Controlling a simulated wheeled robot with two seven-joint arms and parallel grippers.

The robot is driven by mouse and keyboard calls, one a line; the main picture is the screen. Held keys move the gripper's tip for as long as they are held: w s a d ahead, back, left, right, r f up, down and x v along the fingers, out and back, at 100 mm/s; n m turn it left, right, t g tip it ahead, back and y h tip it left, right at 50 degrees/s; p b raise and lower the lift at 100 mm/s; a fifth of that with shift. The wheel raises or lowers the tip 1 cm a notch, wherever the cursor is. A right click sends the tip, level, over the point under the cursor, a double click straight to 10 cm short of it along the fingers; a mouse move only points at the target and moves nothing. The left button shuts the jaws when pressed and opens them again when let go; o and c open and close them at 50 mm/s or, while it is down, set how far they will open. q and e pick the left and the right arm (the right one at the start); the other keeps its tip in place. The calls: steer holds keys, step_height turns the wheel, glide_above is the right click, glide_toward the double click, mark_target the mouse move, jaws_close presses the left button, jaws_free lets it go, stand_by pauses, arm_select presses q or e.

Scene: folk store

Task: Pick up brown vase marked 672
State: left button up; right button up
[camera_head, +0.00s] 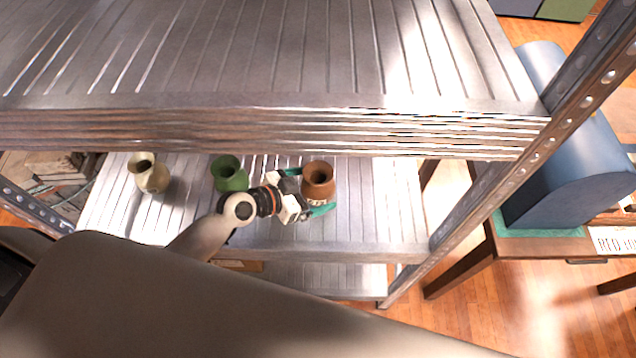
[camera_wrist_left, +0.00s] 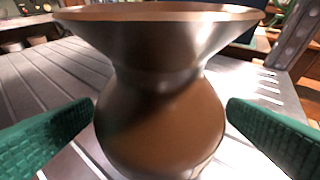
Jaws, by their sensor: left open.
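The brown vase (camera_head: 318,182) stands upright on the middle metal shelf, right of the other vases. A small mark shows low on its front in the head view, too small to read. In the left wrist view the brown vase (camera_wrist_left: 160,110) fills the middle, with its flared rim at the top. My left gripper (camera_head: 308,191) is open, with one green finger on each side of the vase. In the left wrist view the left gripper's fingers (camera_wrist_left: 163,132) flank its round body, with a gap visible on the right. My right gripper is not in view.
A green vase (camera_head: 229,175) stands left of my left gripper, and a cream vase (camera_head: 150,173) stands further left. A metal post (camera_head: 480,185) bounds the shelf at right. Shelf space right of the brown vase is clear.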

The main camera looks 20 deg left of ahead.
arm_select(q)
steer(key=shift+x, duration=1)
steer(key=shift+a, duration=0.1)
steer(key=shift+c, duration=0.3)
steer(key=c, duration=1.2)
